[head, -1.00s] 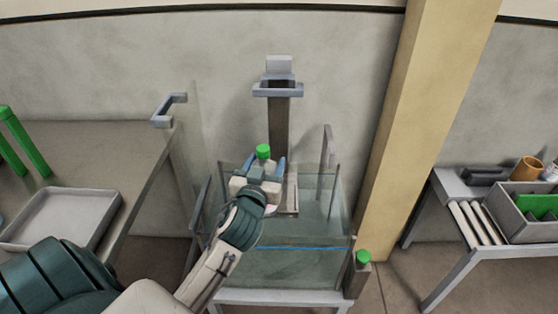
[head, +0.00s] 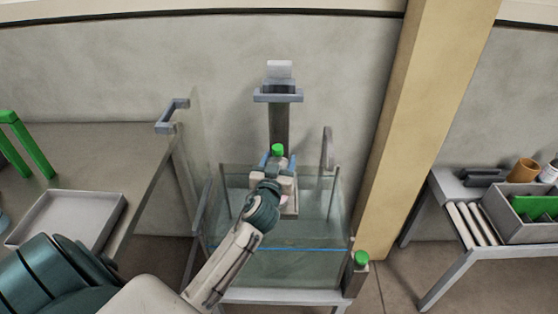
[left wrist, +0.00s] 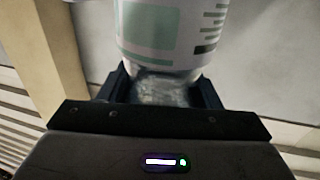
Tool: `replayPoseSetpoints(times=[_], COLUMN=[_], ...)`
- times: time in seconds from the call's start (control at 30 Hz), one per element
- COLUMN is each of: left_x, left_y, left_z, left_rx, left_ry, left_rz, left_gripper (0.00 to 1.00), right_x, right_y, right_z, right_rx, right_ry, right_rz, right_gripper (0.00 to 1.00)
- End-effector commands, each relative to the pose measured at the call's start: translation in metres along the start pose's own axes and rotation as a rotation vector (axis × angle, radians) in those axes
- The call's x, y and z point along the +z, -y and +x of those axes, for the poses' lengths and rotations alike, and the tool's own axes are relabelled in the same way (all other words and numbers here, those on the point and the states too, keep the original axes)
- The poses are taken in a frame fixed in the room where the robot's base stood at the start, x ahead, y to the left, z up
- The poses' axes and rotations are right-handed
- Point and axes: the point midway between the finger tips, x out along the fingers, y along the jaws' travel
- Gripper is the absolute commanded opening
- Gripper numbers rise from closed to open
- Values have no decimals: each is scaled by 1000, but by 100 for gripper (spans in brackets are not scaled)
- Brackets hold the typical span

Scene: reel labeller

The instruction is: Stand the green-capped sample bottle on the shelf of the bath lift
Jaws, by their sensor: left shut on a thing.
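The sample bottle shows its green cap (head: 278,149) above my left gripper (head: 272,165) in the head view. My left gripper is shut on the bottle, which is upright over the glass tank. In the left wrist view the white, labelled bottle body (left wrist: 172,35) rises from between the jaws. The bath lift has a column (head: 279,124) with a grey bracket (head: 278,95) on top. A pale shelf part (head: 290,212) of the lift shows low behind my gripper, partly hidden by my arm. My right gripper is not in view.
The glass tank (head: 310,265) has upright walls and a blue line. A tray (head: 70,216) lies on the left table.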

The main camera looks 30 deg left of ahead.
Motion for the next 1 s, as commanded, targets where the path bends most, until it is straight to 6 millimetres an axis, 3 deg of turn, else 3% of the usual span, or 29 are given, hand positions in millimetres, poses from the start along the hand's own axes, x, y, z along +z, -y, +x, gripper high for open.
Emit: replayPoseSetpoints(times=[0.17, 0.2, 0.27, 0.67, 1.0], left_x=[2, 2, 2, 0, 4], left_y=[0, 0, 0, 0, 0], left_z=[0, 0, 0, -3, -71], left_rx=[1, 0, 0, 0, 1], left_ry=[-3, 0, 0, 1, 2], left_rz=[-1, -1, -1, -1, -4], left_gripper=[0, 66, 77, 80, 80], right_x=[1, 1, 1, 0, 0], right_y=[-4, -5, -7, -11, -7], right_z=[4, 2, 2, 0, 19], right_rx=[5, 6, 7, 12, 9], right_ry=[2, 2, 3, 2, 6], right_rz=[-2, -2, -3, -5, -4], right_gripper=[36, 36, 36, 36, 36])
